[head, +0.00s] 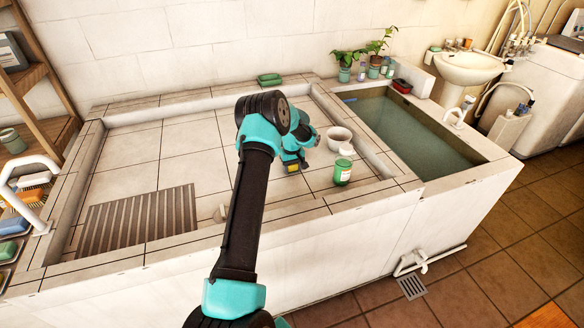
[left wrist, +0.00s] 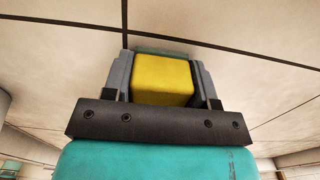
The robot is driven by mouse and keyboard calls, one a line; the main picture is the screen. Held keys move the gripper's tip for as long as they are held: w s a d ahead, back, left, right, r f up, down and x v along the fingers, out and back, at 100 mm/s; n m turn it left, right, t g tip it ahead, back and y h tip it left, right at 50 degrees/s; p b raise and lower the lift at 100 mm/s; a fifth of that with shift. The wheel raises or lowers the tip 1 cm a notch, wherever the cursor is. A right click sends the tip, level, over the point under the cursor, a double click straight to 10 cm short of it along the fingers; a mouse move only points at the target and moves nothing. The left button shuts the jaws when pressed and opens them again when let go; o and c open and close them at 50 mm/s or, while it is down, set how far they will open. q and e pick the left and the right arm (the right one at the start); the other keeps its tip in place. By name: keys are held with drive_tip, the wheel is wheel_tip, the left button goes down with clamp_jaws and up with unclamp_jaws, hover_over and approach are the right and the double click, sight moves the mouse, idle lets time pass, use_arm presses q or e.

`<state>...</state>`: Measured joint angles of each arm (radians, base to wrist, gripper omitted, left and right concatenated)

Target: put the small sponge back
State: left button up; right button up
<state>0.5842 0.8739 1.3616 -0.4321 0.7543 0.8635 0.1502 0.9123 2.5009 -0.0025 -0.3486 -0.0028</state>
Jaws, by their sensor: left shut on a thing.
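My left gripper (head: 293,163) is low over the tiled basin floor, left of the white bowl. In the left wrist view my left gripper (left wrist: 163,85) is shut on a small yellow sponge (left wrist: 162,82), one finger on each side. A thin green layer shows along the sponge's far edge. In the head view only a bit of the yellow sponge (head: 292,168) shows beneath the gripper. I cannot tell whether it touches the tiles. My right gripper is not in view.
A white bowl (head: 339,138) and a green bottle (head: 343,171) stand close to the right of my gripper. A ribbed board (head: 140,222) lies front left. Green sponges (head: 269,79) rest on the back ledge. A rack at far left holds coloured blocks (head: 14,225). The water tank (head: 415,135) is right.

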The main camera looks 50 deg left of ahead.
use_arm(q)
drive_tip(key=o, duration=1)
drive_tip(key=shift+f, duration=0.1)
drive_tip(key=shift+c, duration=0.2)
wheel_tip(320, 180, up, 12)
drive_tip(key=shift+r, duration=0.15)
idle(0.4)
